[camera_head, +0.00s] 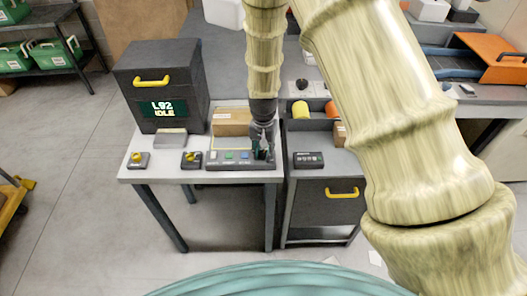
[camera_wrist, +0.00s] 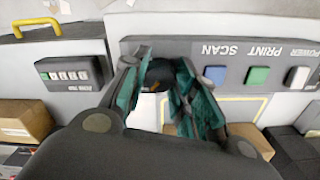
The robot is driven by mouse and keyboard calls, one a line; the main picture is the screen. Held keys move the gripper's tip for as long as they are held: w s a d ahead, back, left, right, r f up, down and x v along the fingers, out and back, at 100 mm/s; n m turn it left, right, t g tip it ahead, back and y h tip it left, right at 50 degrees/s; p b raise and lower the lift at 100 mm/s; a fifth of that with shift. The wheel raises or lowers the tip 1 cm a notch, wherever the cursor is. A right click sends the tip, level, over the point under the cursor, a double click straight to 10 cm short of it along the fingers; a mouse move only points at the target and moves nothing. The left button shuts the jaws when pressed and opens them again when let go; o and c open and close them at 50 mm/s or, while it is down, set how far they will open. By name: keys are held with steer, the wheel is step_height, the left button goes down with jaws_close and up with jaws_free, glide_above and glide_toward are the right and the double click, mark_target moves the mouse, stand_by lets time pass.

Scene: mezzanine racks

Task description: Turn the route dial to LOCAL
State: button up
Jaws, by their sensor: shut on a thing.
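A dark round knob (camera_wrist: 160,73) with a small orange mark sits at the end of the grey control panel (camera_head: 215,167), between the fingers of my gripper (camera_wrist: 158,62). I take it for the route dial; its position labels are hidden or unreadable. My gripper (camera_head: 263,153) points down at the panel's right end in the head view, where it hides the knob. Its green-lined fingers are shut on the knob, one on each side. The panel also shows in the wrist view (camera_wrist: 290,52), with SCAN, PRINT and POWER buttons beside the knob.
Two small boxes with yellow knobs, one left (camera_head: 138,160) and one nearer the panel (camera_head: 191,160), stand on the table. A dark cabinet (camera_head: 186,85) reads "L92 IDLE". A cardboard box (camera_head: 231,122) lies behind the panel. A small black keypad box (camera_head: 308,160) stands right of my gripper.

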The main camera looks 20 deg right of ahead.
mark_target(264, 153)
steer(key=n, duration=0.3)
steer(key=shift+n+b, duration=0.4)
steer(key=shift+n, duration=2)
steer(key=o, duration=1.1)
steer(key=shift+c, duration=0.2)
steer(key=shift+r, duration=0.15)
step_height(264, 153, up, 12)
